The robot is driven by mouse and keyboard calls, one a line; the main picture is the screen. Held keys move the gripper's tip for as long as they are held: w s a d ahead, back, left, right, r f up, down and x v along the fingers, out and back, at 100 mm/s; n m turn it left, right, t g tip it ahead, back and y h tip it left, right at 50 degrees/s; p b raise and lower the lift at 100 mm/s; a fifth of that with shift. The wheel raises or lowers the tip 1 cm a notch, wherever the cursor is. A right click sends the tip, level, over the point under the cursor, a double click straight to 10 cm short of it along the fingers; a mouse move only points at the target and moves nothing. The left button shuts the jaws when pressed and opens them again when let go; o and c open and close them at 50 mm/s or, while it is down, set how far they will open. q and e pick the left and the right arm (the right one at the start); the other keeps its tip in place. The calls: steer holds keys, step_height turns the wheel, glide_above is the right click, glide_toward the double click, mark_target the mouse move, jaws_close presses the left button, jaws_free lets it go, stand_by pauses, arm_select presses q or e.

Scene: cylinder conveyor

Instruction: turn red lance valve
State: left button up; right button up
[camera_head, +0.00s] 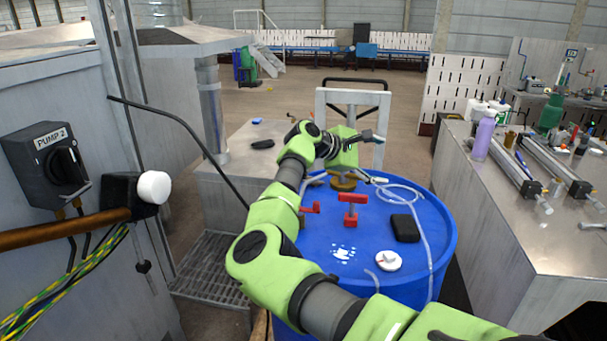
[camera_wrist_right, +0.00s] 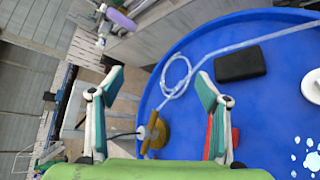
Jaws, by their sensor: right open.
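Two red valve-like parts stand on the blue drum (camera_head: 320,268). One is a red T-shaped handle (camera_head: 351,203); the other is a smaller red piece (camera_head: 310,208) to its left, partly beside my arm. I cannot tell which is the lance valve. In the right wrist view, red (camera_wrist_right: 236,138) shows beside and behind one finger, mostly hidden. My right gripper (camera_head: 376,158) is open above the far part of the drum, beyond the red handles. In the wrist view its fingers (camera_wrist_right: 160,76) are spread, with nothing held between them. My left gripper is not in view.
A brass fitting (camera_head: 343,182), a clear hose (camera_head: 424,225), a black box (camera_head: 405,228) and a white cap (camera_head: 388,261) sit on the drum. A metal bench (camera_head: 540,235) with a purple bottle (camera_head: 483,137) stands right. A PUMP 2 switch (camera_head: 52,165) is left.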

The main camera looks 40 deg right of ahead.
steer(key=w+a+f+m+t+y, duration=0.1)
steer(key=w+a+m+y, duration=0.15)
steer(key=a, duration=0.25)
steer(key=w+a+f+m+y, duration=0.1)
steer(key=w+a+y, duration=0.2)
steer(key=a, duration=0.2)
steer(key=t+y, duration=0.1)
steer(key=y, duration=0.2)
glide_toward(315, 203)
steer(key=shift+m, duration=0.35)
steer(key=b+x, duration=0.5)
steer(key=x, duration=0.3)
steer(key=shift+d+f+b, duration=0.2)
steer(key=shift+f+b, duration=0.15)
steer(key=shift+b, duration=0.05)
steer(key=shift+d+f+y, duration=0.25)
steer(key=shift+d+f, duration=0.05)
steer(key=shift+f, duration=0.35)
steer(key=shift+r, duration=0.1)
steer(key=c, duration=1.8)
steer(key=shift+r, duration=0.1)
